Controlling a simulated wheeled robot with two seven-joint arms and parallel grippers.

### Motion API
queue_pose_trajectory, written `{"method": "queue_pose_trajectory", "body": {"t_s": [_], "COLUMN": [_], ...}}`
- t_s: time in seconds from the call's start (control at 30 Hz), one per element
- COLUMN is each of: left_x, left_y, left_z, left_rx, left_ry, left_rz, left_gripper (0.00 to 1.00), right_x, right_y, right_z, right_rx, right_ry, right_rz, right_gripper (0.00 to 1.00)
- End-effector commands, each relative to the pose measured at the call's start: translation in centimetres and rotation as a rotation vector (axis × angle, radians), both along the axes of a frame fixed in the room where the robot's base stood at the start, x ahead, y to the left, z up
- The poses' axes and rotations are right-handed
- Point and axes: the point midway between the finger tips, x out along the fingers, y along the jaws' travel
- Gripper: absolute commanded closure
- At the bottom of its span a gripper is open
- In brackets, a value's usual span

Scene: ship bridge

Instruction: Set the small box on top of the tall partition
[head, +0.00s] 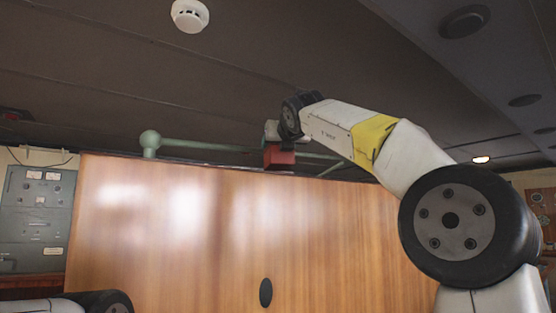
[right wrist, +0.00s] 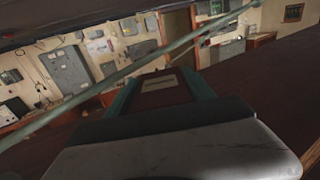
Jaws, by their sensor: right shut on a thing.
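The tall partition (head: 180,220) is a wide, glossy wood panel that fills the middle of the head view. The small box (head: 279,156) is red and shows at the panel's top edge, its underside close to that edge. I cannot tell whether it touches. My right gripper (head: 274,141) reaches up from the right and is shut on the box; its fingers are small and partly hidden here. In the right wrist view the box (right wrist: 160,88) is brownish red with a pale label, between teal fingers. My left gripper is out of view; only part of my left arm shows at lower left.
A green pipe rail (head: 205,146) with a round knob runs behind the partition top and crosses the right wrist view (right wrist: 110,82). A smoke detector (head: 190,15) hangs from the low ceiling. Grey panels (head: 35,215) line the left wall.

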Motion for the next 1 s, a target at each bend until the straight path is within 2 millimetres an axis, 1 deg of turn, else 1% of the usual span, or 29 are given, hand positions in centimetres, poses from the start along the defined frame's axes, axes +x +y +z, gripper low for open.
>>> {"method": "queue_pose_trajectory", "body": {"t_s": [0.17,0.27,0.5,0.9,0.93,1.0], "left_x": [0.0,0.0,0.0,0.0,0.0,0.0], "left_y": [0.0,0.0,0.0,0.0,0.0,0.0], "left_z": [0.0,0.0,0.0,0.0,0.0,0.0], "left_rx": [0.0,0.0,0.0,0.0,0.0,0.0], "left_ry": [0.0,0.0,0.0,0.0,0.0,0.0], "left_rz": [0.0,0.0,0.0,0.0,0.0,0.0], "left_gripper": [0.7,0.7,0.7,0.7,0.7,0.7], "right_x": [1.4,1.1,1.1,1.1,1.2,1.2], "right_y": [0.1,0.0,0.0,0.0,0.0,0.1], "right_z": [-0.1,-1.0,-3.3,-3.7,-3.9,-3.8], "right_rx": [0.0,-0.004,-0.004,-0.001,-0.001,-0.001], "right_ry": [-0.001,-0.002,-0.002,-0.002,-0.001,-0.001], "right_rz": [0.0,-0.002,-0.001,-0.001,-0.001,-0.001], "right_gripper": [1.0,1.0,1.0,1.0,0.36,0.23]}}
